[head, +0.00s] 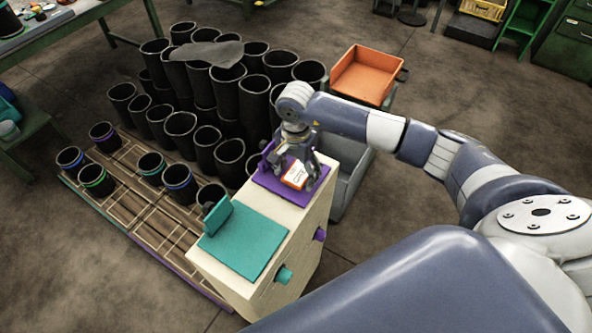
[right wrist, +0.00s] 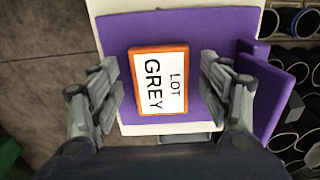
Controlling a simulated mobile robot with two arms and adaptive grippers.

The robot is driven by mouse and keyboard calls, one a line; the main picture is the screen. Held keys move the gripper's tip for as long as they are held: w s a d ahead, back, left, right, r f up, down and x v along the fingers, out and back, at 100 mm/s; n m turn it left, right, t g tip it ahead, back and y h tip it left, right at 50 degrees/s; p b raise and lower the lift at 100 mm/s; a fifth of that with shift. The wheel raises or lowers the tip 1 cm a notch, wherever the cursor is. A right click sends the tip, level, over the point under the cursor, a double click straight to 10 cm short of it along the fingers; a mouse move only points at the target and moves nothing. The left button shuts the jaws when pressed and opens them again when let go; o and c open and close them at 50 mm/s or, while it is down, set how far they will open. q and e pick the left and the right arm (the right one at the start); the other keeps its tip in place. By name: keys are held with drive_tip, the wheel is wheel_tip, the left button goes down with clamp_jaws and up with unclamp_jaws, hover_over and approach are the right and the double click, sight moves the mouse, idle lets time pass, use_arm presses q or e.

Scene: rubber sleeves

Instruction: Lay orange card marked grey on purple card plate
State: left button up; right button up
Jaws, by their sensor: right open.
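The orange card marked grey (right wrist: 159,80) lies flat on the purple card plate (right wrist: 124,32), with its "LOT GREY" label facing up. In the head view the card (head: 295,174) shows on the purple plate (head: 268,183) at the far end of the light cabinet. My right gripper (right wrist: 161,92) is open above the plate, with one finger on each side of the card and gaps between fingers and card. In the head view my right gripper (head: 295,165) partly hides the plate. My left gripper is not in view.
A teal plate (head: 245,242) with an upright back is on the near end of the cabinet (head: 262,293). Black rubber sleeves (head: 183,125) crowd the left side, several on a wooden pallet (head: 130,190). An orange bin (head: 364,75) stands behind. The floor at right is partly clear.

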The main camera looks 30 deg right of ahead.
sight(296, 176)
wheel_tip(296, 176, up, 12)
drive_tip(key=b, duration=0.4)
idle(0.4)
